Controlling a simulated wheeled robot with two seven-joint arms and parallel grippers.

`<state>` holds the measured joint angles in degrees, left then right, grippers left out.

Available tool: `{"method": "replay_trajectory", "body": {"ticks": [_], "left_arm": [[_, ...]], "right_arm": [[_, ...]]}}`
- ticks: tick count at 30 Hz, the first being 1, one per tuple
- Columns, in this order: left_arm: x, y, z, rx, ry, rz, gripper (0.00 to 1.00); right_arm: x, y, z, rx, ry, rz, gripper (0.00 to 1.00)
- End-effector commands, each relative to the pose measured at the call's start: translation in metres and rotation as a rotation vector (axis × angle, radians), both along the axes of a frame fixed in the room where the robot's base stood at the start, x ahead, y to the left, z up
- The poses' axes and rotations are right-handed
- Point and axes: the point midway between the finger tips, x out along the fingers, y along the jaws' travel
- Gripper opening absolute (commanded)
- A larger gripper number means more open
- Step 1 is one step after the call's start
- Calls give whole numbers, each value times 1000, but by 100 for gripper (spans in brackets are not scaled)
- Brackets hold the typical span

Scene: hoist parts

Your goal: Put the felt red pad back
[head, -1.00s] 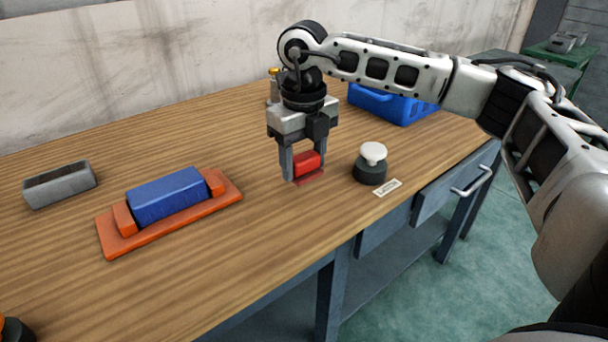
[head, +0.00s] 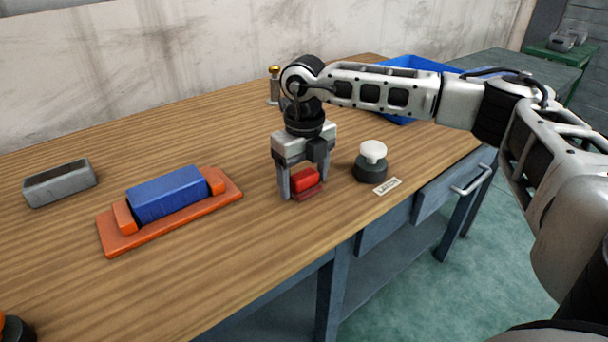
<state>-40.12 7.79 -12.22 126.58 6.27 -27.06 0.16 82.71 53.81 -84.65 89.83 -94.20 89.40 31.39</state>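The red pad (head: 305,180) is a small bright red block with a thin dark red plate under it. My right gripper (head: 304,187) points straight down over the table, with its fingers on either side of the red block and shut on it. The pad is low, at or just above the wood; I cannot tell whether it touches. The near finger and the pad's left side overlap in the head view.
A white-topped black knob (head: 371,162) and a small label (head: 387,186) are close on the right. A blue block sits in an orange holder (head: 165,228) at left, near a grey open box (head: 60,184). A blue bin (head: 398,119) stands behind my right arm.

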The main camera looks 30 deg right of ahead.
Motion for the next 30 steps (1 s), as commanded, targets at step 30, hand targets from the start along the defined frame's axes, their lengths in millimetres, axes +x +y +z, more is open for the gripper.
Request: {"method": "replay_trajectory", "body": {"ticks": [30], "left_arm": [[-1, 0, 2, -1, 5, 1, 0]], "right_arm": [[1, 0, 117, 0, -2, 1, 76]]}}
